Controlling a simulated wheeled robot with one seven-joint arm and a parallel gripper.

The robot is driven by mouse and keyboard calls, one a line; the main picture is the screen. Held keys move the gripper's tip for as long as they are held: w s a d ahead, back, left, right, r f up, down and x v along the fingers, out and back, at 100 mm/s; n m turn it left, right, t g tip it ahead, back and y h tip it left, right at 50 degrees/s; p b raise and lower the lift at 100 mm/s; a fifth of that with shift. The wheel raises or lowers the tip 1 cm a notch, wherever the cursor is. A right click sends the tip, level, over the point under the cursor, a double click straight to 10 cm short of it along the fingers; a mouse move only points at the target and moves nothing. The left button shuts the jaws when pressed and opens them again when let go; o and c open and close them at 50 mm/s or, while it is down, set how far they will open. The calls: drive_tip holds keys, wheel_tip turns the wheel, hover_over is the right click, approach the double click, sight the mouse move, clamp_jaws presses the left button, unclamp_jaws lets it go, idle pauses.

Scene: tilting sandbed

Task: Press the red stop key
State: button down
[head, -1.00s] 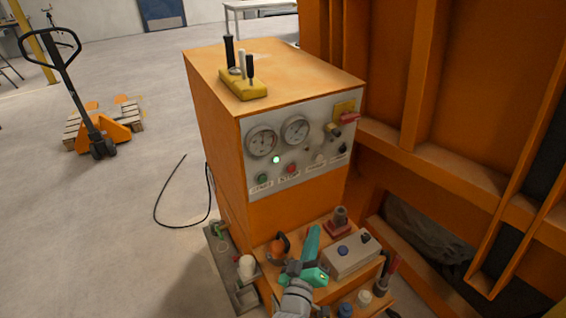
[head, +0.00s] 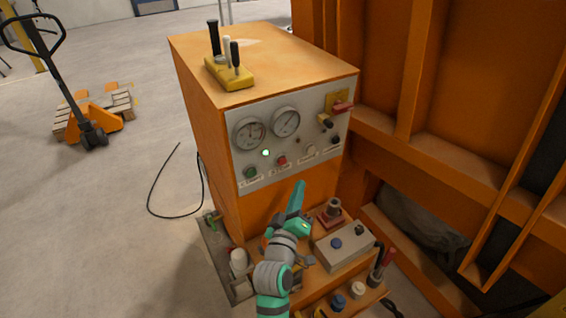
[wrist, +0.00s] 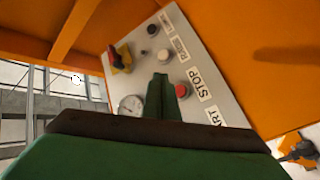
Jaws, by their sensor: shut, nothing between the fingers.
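The red stop key (head: 282,160) is a small red button on the grey control panel (head: 262,182) of the orange cabinet. It also shows in the wrist view (wrist: 181,90), just right of my fingertips, beside the STOP label (wrist: 200,84). My gripper (head: 299,186) is shut and empty, its fingers pointing up toward the panel, a little below and right of the key in the head view. In the wrist view my gripper (wrist: 161,82) partly covers the panel. I cannot tell the exact gap; no contact shows.
The green start key (head: 250,172) and a lit green lamp (head: 266,153) are left of the stop key. Dark and pale knobs and a red-handled switch (head: 341,107) are to the right. Below, a step holds a grey box (head: 340,246) and several small items.

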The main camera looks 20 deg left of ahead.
drive_tip(key=w+a, duration=0.5)
drive_tip(key=shift+a, duration=0.3)
drive_tip(key=shift+w+a, duration=0.1)
drive_tip(key=shift+w, duration=0.05)
idle(2.0)
drive_tip(key=shift+w+a, duration=0.25)
drive_tip(key=shift+w+a, duration=0.3)
drive_tip(key=shift+a, duration=0.1)
idle(1.0)
drive_tip(key=shift+s+d, duration=0.6)
drive_tip(key=shift+d, duration=0.1)
drive_tip(key=shift+s+d, duration=0.8)
drive_tip(key=shift+d, duration=0.2)
drive_tip(key=shift+s+d, duration=0.75)
drive_tip(key=shift+d, duration=0.25)
